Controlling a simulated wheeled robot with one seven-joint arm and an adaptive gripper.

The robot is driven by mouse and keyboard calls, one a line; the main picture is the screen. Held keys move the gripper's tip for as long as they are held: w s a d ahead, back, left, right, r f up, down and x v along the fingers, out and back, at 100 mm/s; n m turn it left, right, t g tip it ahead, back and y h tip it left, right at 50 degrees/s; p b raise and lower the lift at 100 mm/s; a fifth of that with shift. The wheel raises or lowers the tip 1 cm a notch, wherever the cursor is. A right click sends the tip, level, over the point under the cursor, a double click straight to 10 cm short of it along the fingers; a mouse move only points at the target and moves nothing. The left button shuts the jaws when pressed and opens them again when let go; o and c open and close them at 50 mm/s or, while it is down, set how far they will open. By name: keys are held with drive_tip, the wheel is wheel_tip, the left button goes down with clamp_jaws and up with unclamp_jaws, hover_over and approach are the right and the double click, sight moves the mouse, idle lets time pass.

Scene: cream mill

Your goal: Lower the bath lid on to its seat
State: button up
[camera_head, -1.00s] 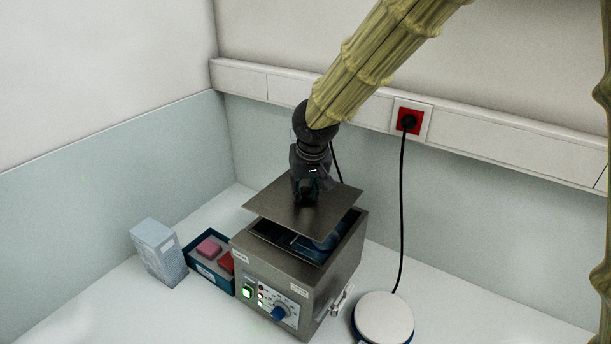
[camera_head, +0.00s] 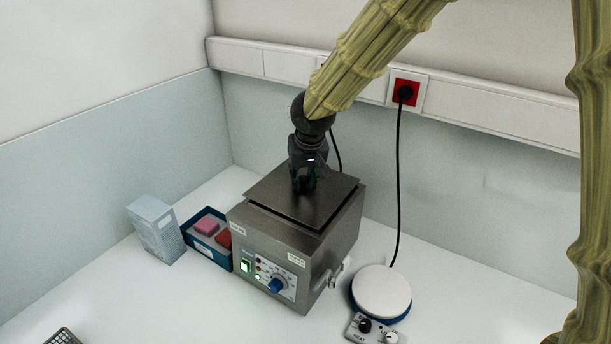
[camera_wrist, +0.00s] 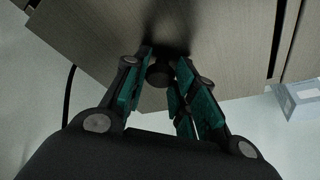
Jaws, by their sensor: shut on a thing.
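The bath (camera_head: 309,264) is a steel box with a dial and a green switch on its front. My gripper (camera_head: 304,188) stands above the lid's middle, shut on the lid's knob. In the wrist view the dark round knob (camera_wrist: 160,73) sits between the green-padded fingers, and the lid (camera_wrist: 110,30) fills the upper part of the picture.
A blue tray (camera_head: 193,243) with pink and red blocks and a pale carton (camera_head: 156,230) stand to the left. A round white-topped hotplate (camera_head: 381,290) stands to the right, its cable running up to a red socket (camera_head: 405,93). A dark rack (camera_head: 63,337) shows at the lower left.

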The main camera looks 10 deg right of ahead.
drive_tip(key=shift+t, duration=0.3)
drive_tip(key=s+r, duration=0.1)
drive_tip(key=s, duration=0.2)
drive_tip(key=s+r, duration=0.1)
drive_tip(key=shift+s+d+r, duration=0.2)
drive_tip(key=shift+s+r, duration=0.1)
drive_tip(key=shift+r, duration=0.05)
drive_tip(key=w+f, duration=0.1)
drive_tip(key=w, duration=0.1)
drive_tip(key=shift+w+a+f, duration=0.2)
drive_tip(key=shift+w+f, duration=0.15)
drive_tip(key=shift+w, duration=0.05)
drive_tip(key=shift+s+d+r, duration=0.1)
drive_tip(key=shift+s+r, duration=0.2)
drive_tip(key=shift+s, duration=0.2)
drive_tip(key=shift+s+r, duration=0.25)
drive_tip(key=shift+s, duration=0.25)
drive_tip(key=shift+w+f, duration=0.75)
drive_tip(key=shift+w, duration=0.35)
drive_tip(key=shift+s, duration=0.1)
drive_tip(key=shift+s+r, duration=0.2)
drive_tip(key=shift+s, duration=0.2)
drive_tip(key=shift+f, duration=0.3)
drive_tip(key=o, duration=1.1)
